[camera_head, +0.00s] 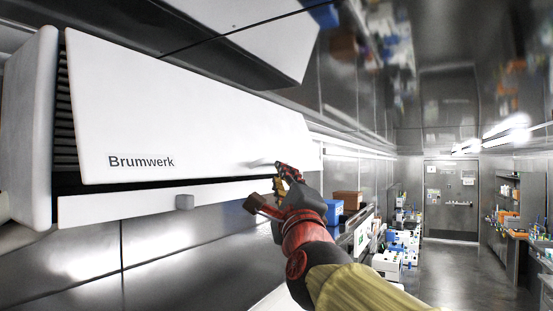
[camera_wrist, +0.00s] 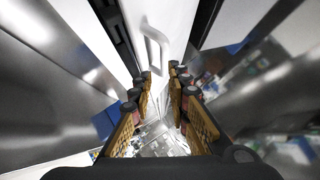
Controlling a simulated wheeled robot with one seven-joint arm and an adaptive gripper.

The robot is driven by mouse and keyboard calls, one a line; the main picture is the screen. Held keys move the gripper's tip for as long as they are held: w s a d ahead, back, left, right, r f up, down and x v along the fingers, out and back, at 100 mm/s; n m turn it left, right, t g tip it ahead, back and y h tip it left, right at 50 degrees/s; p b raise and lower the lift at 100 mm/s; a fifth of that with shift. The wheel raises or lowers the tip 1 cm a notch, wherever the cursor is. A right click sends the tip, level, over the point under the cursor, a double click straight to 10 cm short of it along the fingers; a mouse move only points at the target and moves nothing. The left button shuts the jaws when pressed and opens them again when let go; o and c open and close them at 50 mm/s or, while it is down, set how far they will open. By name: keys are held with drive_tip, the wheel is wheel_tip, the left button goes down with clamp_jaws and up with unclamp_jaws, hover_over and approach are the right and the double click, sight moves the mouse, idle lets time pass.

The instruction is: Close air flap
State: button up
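A white wall unit lettered "Brumwerk" has a large white front flap (camera_head: 190,110). The flap stands partly open, with a dark gap along its lower edge and dark slats showing at its left side. A small white handle (camera_head: 262,163) sticks out near the flap's lower right; the handle also shows in the wrist view (camera_wrist: 155,45), beyond the fingertips. My gripper (camera_head: 267,186) is just below and right of the handle. Its fingers (camera_wrist: 158,82) are apart with nothing between them. I see no clear contact with the handle.
A second white panel (camera_head: 265,45) hangs above. Brown and blue boxes (camera_head: 347,200) and lab equipment line the wall at right behind my arm. The aisle floor (camera_head: 450,270) is clear.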

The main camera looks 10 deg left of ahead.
drive_tip(key=shift+m, duration=0.3)
drive_tip(key=p+x, duration=0.1)
drive_tip(key=x, duration=0.1)
drive_tip(key=p+x, duration=0.1)
drive_tip(key=x, duration=0.2)
drive_tip(key=p+x, duration=0.1)
drive_tip(key=x, duration=0.2)
drive_tip(key=shift+s+r, duration=0.1)
drive_tip(key=shift+r, duration=0.2)
drive_tip(key=shift+c, duration=1.2)
clamp_jaws()
